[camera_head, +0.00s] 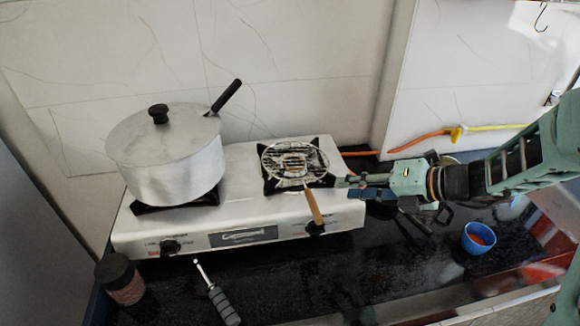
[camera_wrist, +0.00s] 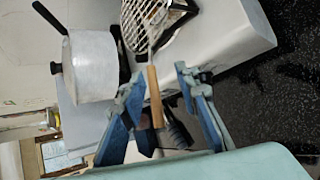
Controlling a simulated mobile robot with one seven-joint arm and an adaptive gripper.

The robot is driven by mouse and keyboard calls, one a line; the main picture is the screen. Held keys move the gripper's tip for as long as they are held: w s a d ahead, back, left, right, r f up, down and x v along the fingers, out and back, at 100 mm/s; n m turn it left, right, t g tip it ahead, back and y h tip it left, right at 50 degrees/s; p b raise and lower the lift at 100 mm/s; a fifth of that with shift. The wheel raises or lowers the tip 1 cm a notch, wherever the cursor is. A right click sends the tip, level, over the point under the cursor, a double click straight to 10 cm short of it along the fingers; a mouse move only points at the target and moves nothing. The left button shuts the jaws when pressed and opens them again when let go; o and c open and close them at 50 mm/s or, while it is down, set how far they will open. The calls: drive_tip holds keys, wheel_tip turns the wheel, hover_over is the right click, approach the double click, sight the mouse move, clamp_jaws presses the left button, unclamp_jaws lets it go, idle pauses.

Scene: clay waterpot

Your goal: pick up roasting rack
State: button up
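The roasting rack (camera_head: 293,160) is a round wire grid with a wooden handle (camera_head: 313,206). It rests on the right burner of the stove, its handle pointing toward the front edge. In the wrist view the grid (camera_wrist: 143,20) is at the top, and the wooden handle (camera_wrist: 155,97) appears between my two fingers, farther off. My gripper (camera_head: 346,184) is just right of the handle in the head view. In the wrist view my gripper (camera_wrist: 157,80) is open, with nothing visibly held. Whether a finger touches the handle cannot be told.
A large lidded pot (camera_head: 168,160) stands on the left burner of the silver stove (camera_head: 285,232). A dark jar (camera_head: 121,279), a black-handled tool (camera_head: 219,298) and a blue cup (camera_head: 478,238) are on the black counter. An orange hose (camera_head: 415,142) runs behind my arm.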

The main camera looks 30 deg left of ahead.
drive_tip(key=a+m, duration=0.1)
drive_tip(key=m, duration=0.2)
approach(302, 177)
drive_tip(key=shift+s+a+f, duration=0.2)
drive_tip(key=shift+s+f, duration=0.65)
drive_tip(key=shift+f, duration=0.15)
drive_tip(key=x, duration=0.2)
drive_tip(key=s+x, duration=0.1)
drive_tip(key=x, duration=0.1)
drive_tip(key=shift+a, duration=0.3)
drive_tip(key=shift+w+a+f, duration=0.1)
drive_tip(key=shift+w+a, duration=0.05)
drive_tip(key=shift+a, duration=0.15)
clamp_jaws()
drive_tip(key=shift+t+y, duration=0.3)
